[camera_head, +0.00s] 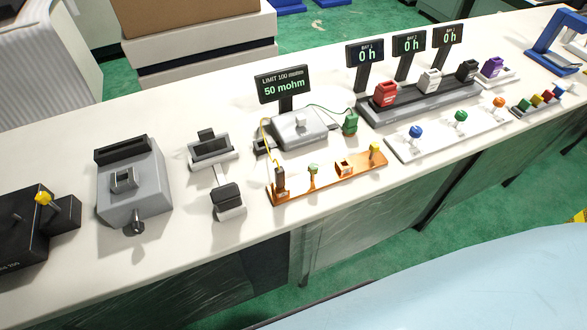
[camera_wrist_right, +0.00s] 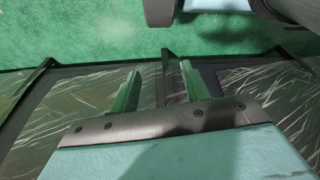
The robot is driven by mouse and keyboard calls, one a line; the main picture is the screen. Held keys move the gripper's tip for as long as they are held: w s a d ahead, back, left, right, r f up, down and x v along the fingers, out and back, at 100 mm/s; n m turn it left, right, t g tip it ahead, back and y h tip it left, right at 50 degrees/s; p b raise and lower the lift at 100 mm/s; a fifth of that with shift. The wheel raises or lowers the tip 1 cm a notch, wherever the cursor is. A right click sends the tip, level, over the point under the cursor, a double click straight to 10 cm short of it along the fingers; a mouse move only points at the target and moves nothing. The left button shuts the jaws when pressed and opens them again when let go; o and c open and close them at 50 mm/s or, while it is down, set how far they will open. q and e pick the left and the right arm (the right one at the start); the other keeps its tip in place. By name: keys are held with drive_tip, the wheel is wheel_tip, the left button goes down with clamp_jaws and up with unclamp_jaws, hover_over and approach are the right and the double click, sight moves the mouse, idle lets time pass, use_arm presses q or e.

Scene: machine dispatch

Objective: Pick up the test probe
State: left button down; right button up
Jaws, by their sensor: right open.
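What looks like the test probe is a slim dark handle (camera_head: 279,179) standing upright at the left end of an orange rack (camera_head: 328,179) on the white bench, in the head view. A yellow cable rises from it toward the grey meter (camera_head: 299,129), whose display (camera_head: 283,85) reads 50 mohm. A green block (camera_head: 350,124) on a green cable sits at the meter's right. My right gripper (camera_wrist_right: 158,77) is open and empty in the right wrist view, above the floor and the bench's front panels, away from the probe. My left gripper is not in view.
A grey fixture (camera_head: 133,184) and a small dark stand (camera_head: 228,199) are to the left. A charging row (camera_head: 420,106) and a white tray (camera_head: 447,137) with coloured knobs are right.

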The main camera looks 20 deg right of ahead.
drive_tip(key=w+a+r+t+p, duration=0.1)
drive_tip(key=w+r+t, duration=0.1)
drive_tip(key=w+r, duration=0.6)
drive_tip(key=t+y+p, duration=0.4)
drive_tip(key=t, duration=0.4)
approach(283, 175)
drive_tip(key=shift+n, duration=0.4)
drive_tip(key=x, duration=0.7)
drive_tip(key=shift+b+x, duration=0.4)
drive_tip(key=shift+x, duration=2.7)
drive_tip(key=shift+c, duration=0.4)
clamp_jaws()
